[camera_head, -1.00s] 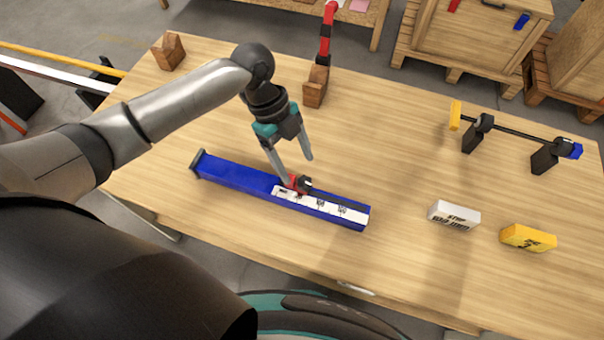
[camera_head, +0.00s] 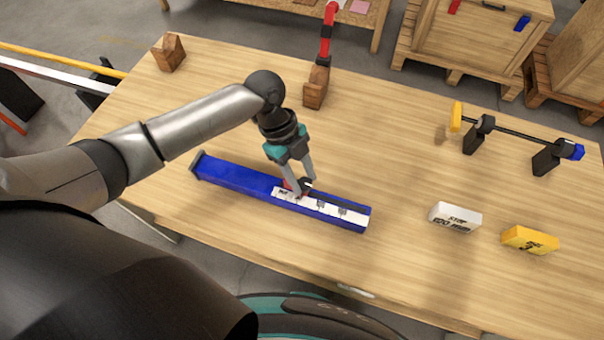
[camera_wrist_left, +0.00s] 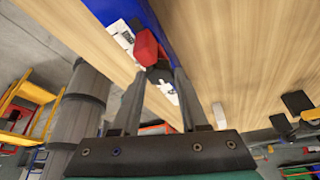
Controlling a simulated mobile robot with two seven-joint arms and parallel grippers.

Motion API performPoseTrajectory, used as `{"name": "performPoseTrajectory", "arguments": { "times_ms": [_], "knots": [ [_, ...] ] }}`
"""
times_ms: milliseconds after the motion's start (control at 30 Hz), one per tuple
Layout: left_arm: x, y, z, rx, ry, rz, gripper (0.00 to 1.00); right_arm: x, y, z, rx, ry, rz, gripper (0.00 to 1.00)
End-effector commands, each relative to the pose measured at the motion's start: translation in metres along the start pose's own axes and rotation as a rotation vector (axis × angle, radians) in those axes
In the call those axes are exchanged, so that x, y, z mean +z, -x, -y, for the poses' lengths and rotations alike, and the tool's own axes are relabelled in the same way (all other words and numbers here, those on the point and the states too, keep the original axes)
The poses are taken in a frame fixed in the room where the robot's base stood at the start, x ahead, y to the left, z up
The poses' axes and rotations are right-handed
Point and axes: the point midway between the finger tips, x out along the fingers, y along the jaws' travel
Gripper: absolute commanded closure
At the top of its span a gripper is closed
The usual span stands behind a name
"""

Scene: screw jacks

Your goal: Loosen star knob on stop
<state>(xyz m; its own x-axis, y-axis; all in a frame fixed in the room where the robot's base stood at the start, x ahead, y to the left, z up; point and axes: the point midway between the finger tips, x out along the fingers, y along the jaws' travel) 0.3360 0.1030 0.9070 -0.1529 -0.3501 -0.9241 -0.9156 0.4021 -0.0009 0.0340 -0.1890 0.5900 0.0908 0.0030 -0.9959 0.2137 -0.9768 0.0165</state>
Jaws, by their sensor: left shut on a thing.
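A long blue rail (camera_head: 240,179) lies on the wooden table, with a white marked scale (camera_head: 325,208) along its right half. A small red stop (camera_head: 288,185) sits on the rail at the left end of the scale; it also shows in the left wrist view (camera_wrist_left: 147,46). A dark star knob (camera_wrist_left: 159,73) is at the stop, between the fingertips. My left gripper (camera_head: 301,188) is shut on this knob, its fingers pointing down at the rail. The fingers partly hide the knob and the stop. My right gripper is not in view.
A white block marked STOP (camera_head: 455,217) and a yellow block (camera_head: 529,239) lie right of the rail. A black bar on dark supports (camera_head: 515,133) stands at the back right. Wooden blocks (camera_head: 168,53) (camera_head: 315,88) stand at the back. The table between is clear.

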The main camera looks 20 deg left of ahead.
Motion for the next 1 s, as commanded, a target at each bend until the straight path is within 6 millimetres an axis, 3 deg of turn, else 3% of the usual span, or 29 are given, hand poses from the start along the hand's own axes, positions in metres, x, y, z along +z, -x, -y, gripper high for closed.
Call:
{"name": "performPoseTrajectory", "arguments": {
  "times_ms": [33, 333, 1000],
  "knots": [
    [0.0, 0.0, 0.0, 0.001, 0.0, 0.0, 0.68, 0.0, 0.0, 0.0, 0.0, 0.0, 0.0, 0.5],
    [0.0, 0.0, 0.0, 0.002, 0.0, 0.0, 1.0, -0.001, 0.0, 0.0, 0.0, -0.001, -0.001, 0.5],
    [0.0, 0.0, -0.001, -0.049, 0.126, 0.0, 1.0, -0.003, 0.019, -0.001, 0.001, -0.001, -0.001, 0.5]
  ]
}}
